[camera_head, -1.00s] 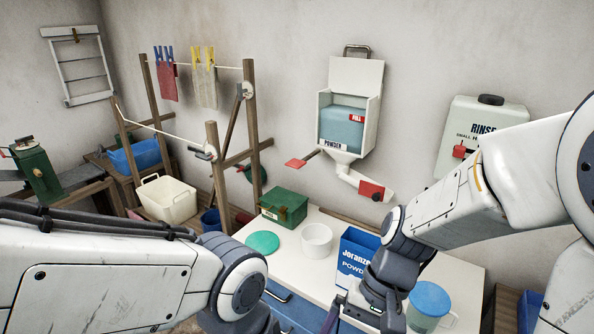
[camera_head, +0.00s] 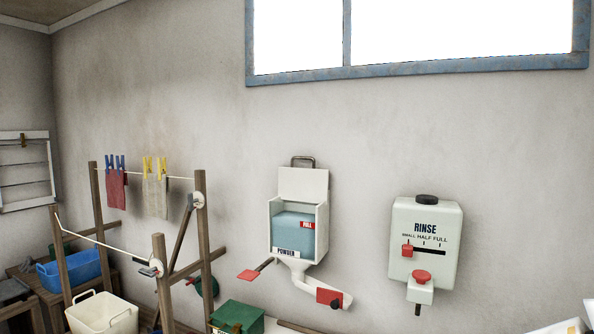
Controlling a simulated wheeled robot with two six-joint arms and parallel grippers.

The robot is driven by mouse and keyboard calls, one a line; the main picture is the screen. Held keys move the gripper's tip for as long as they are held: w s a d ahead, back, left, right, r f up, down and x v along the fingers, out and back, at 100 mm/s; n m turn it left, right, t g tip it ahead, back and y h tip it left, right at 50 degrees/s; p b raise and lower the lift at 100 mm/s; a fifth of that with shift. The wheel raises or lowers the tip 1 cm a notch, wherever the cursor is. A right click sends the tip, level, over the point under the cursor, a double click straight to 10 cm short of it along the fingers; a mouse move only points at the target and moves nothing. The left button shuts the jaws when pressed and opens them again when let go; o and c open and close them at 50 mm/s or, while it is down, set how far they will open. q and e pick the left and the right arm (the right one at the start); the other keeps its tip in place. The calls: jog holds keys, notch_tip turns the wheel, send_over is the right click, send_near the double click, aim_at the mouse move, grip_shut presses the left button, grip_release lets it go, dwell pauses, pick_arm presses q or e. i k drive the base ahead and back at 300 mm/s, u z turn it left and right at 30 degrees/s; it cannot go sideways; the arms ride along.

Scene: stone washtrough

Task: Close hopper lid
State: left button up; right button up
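The powder hopper (camera_head: 321,232) hangs on the wall at the middle of the head view. It is a white box with an open front showing blue-grey powder up to a red FULL label. Its white lid (camera_head: 303,184) stands raised upright at the back of the box, with a grey handle (camera_head: 303,161) at its top. Below it are a white chute with a red block (camera_head: 329,297) and a red-ended lever (camera_head: 248,275) to the left. Neither of my grippers is in view.
The rinse dispenser (camera_head: 426,241) hangs on the wall to the right of the hopper. A wooden frame (camera_head: 203,240) with pegged cloths stands to the left. A green box (camera_head: 238,318) sits below the hopper. The wall between hopper and rinse dispenser is clear.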

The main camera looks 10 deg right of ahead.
aim_at(297, 184)
jog(key=i, duration=0.9)
jog(key=u, duration=0.5)
